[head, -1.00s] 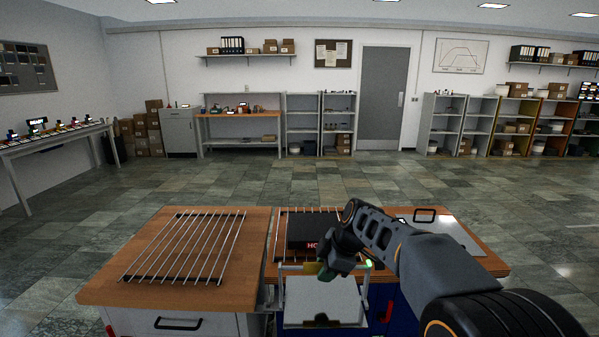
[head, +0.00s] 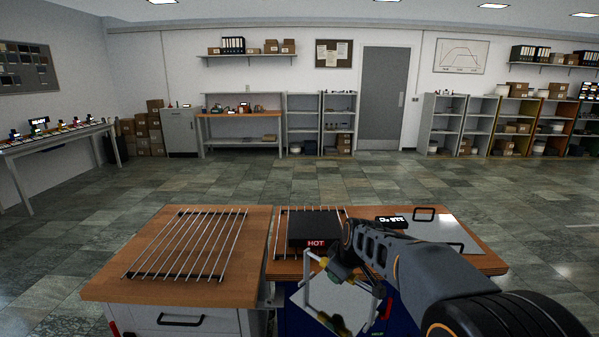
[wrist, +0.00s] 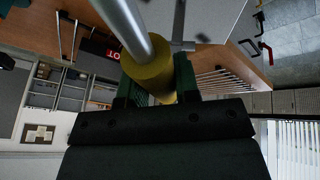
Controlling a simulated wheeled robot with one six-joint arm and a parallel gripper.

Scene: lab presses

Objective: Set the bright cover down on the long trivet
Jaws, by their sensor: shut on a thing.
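The bright cover (head: 350,299) is a pale flat plate with a metal bar handle and a yellow grip. It hangs tilted in front of the right bench, below the top's front edge. My gripper (head: 337,272) is shut on its handle. In the wrist view the green fingers of my gripper (wrist: 157,88) close around the yellow grip (wrist: 150,70). The long trivet (head: 188,245), a rack of thin metal rods on dark crossbars, lies bare on the left wooden top. My gripper is to the right of it and apart from it.
A black box marked HOT (head: 312,231) sits on another rod rack on the right top (head: 480,262). A silver plate with a black handle (head: 452,232) lies at the right. A narrow gap splits the tops. The left top (head: 105,288) is clear around the trivet.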

